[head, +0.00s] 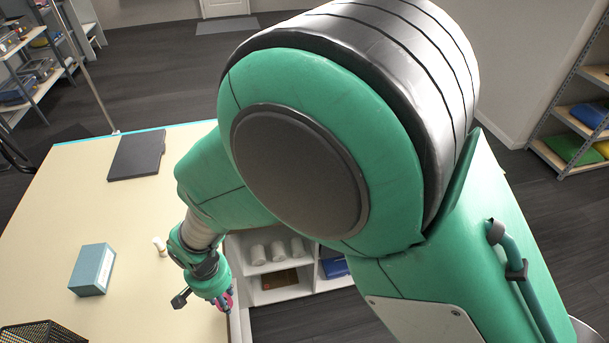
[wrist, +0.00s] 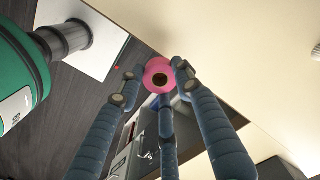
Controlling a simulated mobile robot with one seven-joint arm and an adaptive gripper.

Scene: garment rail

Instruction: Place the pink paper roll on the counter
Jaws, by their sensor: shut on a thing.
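The pink paper roll (wrist: 149,73) is held between the blue fingers of my gripper (wrist: 158,76) in the wrist view, its round end with a dark core showing. In the head view a bit of the pink roll (head: 228,301) shows at the tip of my gripper (head: 222,300), by the right edge of the counter. The counter (head: 150,290) has a pale yellow top. It also shows in the wrist view (wrist: 245,50). My gripper is shut on the roll; whether the roll touches the counter cannot be told.
A blue-grey box (head: 92,269), a small white cylinder (head: 160,246), a dark flat pad (head: 137,155) and a black mesh basket (head: 42,334) stand on the counter. A white shelf (head: 262,291) with white rolls is beyond its right edge. Bare counter lies between box and gripper.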

